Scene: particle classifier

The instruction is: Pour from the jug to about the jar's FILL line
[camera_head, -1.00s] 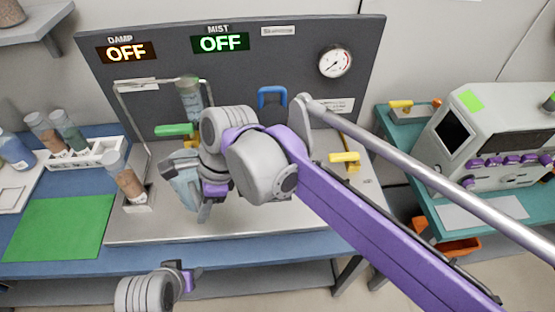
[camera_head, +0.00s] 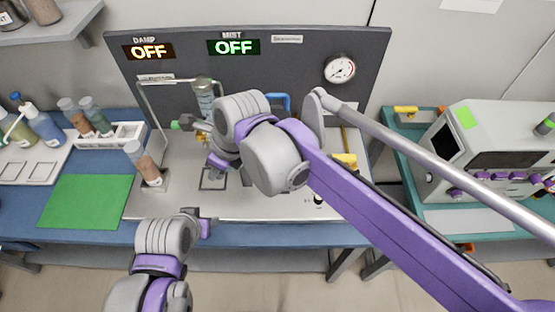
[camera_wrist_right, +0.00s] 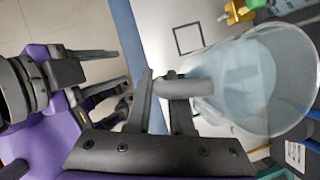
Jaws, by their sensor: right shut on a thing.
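The jug (camera_wrist_right: 255,85) is clear and bluish, large at the right of the wrist view. My right gripper (camera_wrist_right: 165,90) is shut on its handle. I cannot tell whether liquid is in it. In the head view my right wrist hides most or all of the jug. A clear upright cylinder (camera_head: 205,98) stands in the bench rig behind the wrist; I cannot tell if it is the jar, and no FILL line is legible. My left gripper (camera_head: 206,224) is in front of the bench, empty, its fingers apart in the wrist view (camera_wrist_right: 95,68).
A brown-filled tube (camera_head: 143,160) leans in a holder on the metal plate, left of my right wrist. A green mat (camera_head: 88,202) and a white tube rack (camera_head: 125,133) lie further left. The plate has a black square outline (camera_head: 213,179). A machine (camera_head: 500,150) stands at right.

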